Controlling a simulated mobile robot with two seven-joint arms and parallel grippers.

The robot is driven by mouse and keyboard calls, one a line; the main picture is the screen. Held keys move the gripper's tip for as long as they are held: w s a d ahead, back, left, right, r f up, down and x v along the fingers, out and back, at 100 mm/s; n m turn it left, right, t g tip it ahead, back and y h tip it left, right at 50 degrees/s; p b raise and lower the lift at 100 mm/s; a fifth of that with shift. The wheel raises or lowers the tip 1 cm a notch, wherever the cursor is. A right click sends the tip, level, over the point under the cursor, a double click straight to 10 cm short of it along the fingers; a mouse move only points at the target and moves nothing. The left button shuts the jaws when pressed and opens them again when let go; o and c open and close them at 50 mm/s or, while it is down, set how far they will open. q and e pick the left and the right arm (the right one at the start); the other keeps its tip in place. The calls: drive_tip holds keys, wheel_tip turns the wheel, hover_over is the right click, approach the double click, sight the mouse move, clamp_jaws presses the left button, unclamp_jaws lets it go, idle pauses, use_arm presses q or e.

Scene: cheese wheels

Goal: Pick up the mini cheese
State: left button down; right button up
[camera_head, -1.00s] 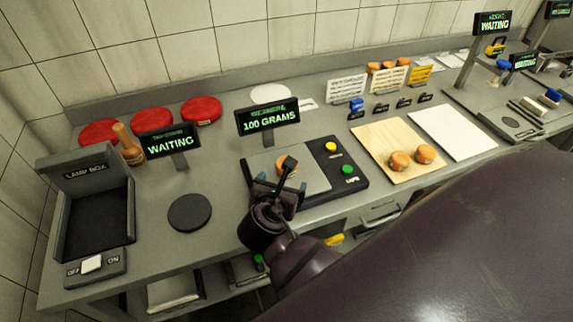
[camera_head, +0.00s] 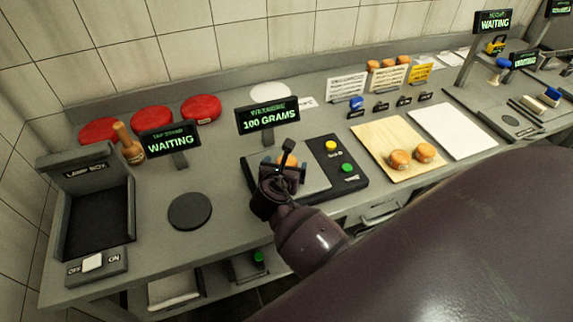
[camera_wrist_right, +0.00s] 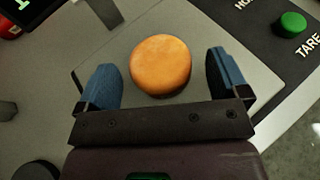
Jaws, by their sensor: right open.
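A small round orange mini cheese (camera_wrist_right: 160,64) sits on the grey plate of the scale (camera_head: 313,168), whose display (camera_head: 268,121) reads 100 grams. In the head view the cheese (camera_head: 287,160) is partly hidden by my right gripper (camera_head: 283,172). In the right wrist view my right gripper (camera_wrist_right: 166,84) is open, with a blue-padded finger on either side of the cheese and clear gaps between. Two more mini cheeses (camera_head: 411,157) lie on a wooden board (camera_head: 375,137). My left gripper is not in view.
Scale buttons (camera_head: 344,168) lie right of the gripper. A white board (camera_head: 452,131) is beside the wooden one. A dark disc (camera_head: 190,211), a waiting sign (camera_head: 170,142) and a lamp box (camera_head: 85,210) stand left. Red wheels (camera_head: 151,120) are at the back.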

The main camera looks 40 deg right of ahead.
drive_tip(key=shift+w+d+f, duration=0.2)
drive_tip(key=shift+w+d, duration=0.15)
drive_tip(key=shift+d, duration=0.05)
drive_tip(key=shift+c, duration=0.4)
drive_tip(key=c, duration=1)
